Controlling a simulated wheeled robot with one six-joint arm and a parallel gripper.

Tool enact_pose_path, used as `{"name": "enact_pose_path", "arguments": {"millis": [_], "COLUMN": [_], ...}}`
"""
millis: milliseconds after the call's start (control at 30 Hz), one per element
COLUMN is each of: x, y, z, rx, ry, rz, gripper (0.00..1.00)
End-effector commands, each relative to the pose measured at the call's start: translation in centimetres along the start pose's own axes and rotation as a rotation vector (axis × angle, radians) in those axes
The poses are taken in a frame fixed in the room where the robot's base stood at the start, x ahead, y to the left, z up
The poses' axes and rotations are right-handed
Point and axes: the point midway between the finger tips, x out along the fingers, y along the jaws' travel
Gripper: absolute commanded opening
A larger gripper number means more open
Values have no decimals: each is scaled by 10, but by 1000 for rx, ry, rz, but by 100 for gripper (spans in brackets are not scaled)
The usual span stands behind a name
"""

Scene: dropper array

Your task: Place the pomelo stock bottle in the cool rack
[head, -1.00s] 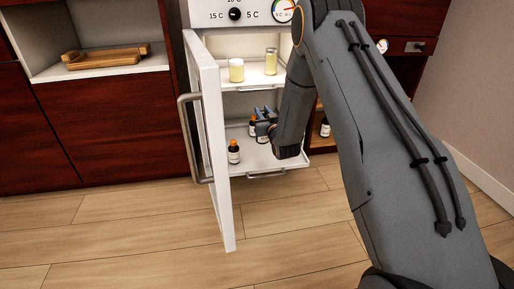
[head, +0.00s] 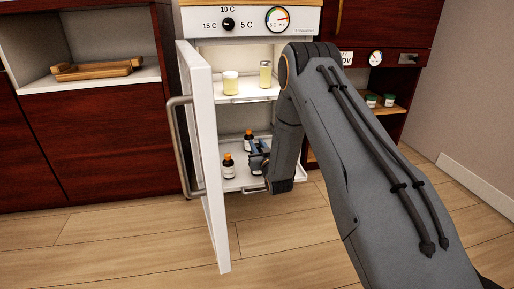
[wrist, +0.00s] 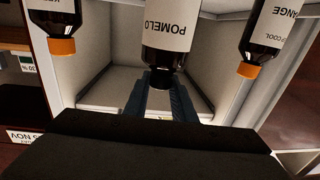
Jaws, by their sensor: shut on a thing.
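The pomelo stock bottle (wrist: 177,30), dark with a white POMELO label and a black cap, is between my gripper's fingers in the wrist view. My gripper (wrist: 161,88) is shut on it at the cap end. In the head view my gripper (head: 259,155) is over the pulled-out lower shelf (head: 240,184) of the open cool cabinet; the pomelo bottle is mostly hidden there. Whether its base touches the shelf cannot be told. Two orange-capped bottles, one in front (head: 228,166) and one behind (head: 248,142), stand left of my gripper on that shelf.
The white cabinet door (head: 207,150) stands open at the left. The upper shelf (head: 243,98) holds a pale jar (head: 230,84) and a tall jar (head: 265,75). At right, an open shelf (head: 395,108) holds green-lidded jars (head: 388,100). A wooden tray (head: 95,69) lies left.

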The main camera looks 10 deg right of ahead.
Motion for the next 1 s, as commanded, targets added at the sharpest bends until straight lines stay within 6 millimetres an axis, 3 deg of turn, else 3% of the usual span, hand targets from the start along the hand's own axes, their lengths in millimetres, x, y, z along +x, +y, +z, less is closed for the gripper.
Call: {"name": "enact_pose_path", "arguments": {"millis": [200,233,333,700,867,1000], "x": [0,0,0,-3,-25,-54], "y": [0,0,0,0,0,0], "z": [1,2,1,-1,-2,-2], "rx": [0,0,0,0,0,0], "ry": [1,0,0,-1,-4,-5], "rz": [0,0,0,0,0,0], "gripper": [0,27,42,42,42,42]}}
